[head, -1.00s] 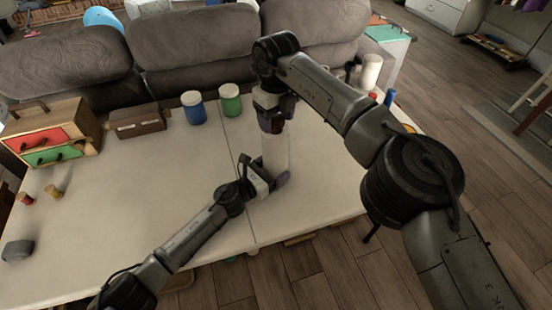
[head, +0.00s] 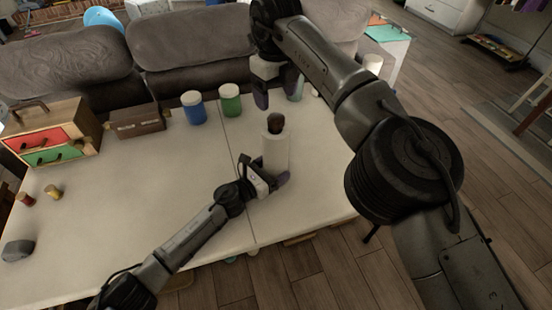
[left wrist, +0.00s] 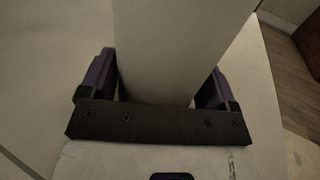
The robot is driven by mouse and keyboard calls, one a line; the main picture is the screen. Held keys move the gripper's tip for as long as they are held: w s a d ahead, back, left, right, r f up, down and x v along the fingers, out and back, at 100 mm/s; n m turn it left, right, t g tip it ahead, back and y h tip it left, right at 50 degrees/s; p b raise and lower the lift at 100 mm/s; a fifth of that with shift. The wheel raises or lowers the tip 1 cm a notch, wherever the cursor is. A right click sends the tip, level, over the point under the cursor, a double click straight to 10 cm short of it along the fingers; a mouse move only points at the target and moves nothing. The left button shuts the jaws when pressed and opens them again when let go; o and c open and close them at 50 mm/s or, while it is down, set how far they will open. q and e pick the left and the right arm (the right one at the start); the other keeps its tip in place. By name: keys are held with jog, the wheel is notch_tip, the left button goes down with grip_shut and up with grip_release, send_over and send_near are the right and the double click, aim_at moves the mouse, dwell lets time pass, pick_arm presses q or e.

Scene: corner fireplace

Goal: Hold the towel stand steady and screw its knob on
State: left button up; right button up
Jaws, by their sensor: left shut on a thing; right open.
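The towel stand (head: 275,152) is an upright pale roll near the table's front right edge. A dark brown knob (head: 275,122) sits at its top; I cannot tell how tightly it is seated. My left gripper (head: 269,178) is shut around the lower part of the stand. In the left wrist view the pale towel stand (left wrist: 165,50) stands between the two purple fingers (left wrist: 157,85). My right gripper (head: 275,97) is open and empty, above and behind the knob and apart from it.
A blue jar (head: 193,107) and a green jar (head: 230,101) stand at the back of the white table (head: 140,200). A brown box (head: 137,121), a drawer chest (head: 48,137), two small spools and a grey object (head: 18,250) are to the left. The table's middle left is clear.

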jog(key=shift+r, duration=0.25)
pick_arm(q)
jog(key=o, duration=1.6)
jog(key=shift+c, duration=0.2)
jog(key=shift+s+a, duration=0.15)
jog(key=shift+a, duration=0.05)
pick_arm(e)
jog(key=shift+r, duration=0.15)
pick_arm(q)
jog(key=p+v, duration=0.3)
jog(key=v, duration=1)
jog(key=shift+s+a, duration=0.15)
pick_arm(e)
notch_tip(320, 180, up, 3)
jog(key=shift+f, duration=0.1)
jog(key=shift+a, duration=0.1)
